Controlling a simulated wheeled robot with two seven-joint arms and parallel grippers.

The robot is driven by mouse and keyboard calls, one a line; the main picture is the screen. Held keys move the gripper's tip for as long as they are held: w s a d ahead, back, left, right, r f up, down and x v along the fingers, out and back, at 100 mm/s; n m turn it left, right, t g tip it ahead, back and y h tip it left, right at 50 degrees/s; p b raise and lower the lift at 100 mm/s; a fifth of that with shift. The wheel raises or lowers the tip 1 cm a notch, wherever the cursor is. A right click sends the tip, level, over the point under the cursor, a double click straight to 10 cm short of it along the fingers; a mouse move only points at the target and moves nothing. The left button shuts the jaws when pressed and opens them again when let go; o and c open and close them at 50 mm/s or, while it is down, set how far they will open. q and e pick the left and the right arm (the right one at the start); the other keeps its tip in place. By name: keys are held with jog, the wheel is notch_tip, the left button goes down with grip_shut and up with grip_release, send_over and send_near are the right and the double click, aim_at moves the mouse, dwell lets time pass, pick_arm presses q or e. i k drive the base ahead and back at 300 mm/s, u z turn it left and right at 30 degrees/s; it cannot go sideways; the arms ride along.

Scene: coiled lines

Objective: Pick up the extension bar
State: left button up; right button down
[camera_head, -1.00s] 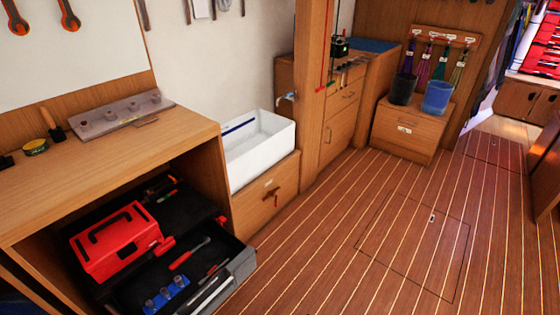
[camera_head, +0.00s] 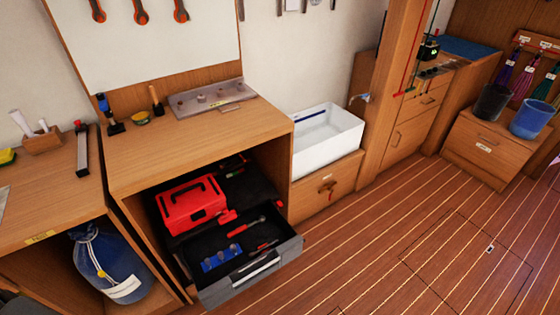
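The open drawer (camera_head: 293,247) under the wooden workbench holds several tools. A short, thin dark tool (camera_head: 263,247) lies near its front right; it may be the extension bar, but it is too small to tell. A red-handled tool (camera_head: 245,227) lies just behind it. A blue holder with sockets (camera_head: 222,258) lies to its left. Neither of my grippers is in view.
The workbench top (camera_head: 185,145) carries a grey rack (camera_head: 213,98) and small items. A blue bag (camera_head: 108,265) sits in the left cubby. A white sink (camera_head: 325,140) stands right of the bench. The plank floor (camera_head: 400,230) in front is clear.

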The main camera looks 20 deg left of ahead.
aim_at(253, 254)
jog(key=u, duration=0.8)
jog(key=k, duration=1.35)
jog(key=z, duration=0.75)
jog(key=i, duration=1.15)
jog(key=u, duration=0.5)
jog(key=i, duration=0.45)
jog(key=u, duration=0.55)
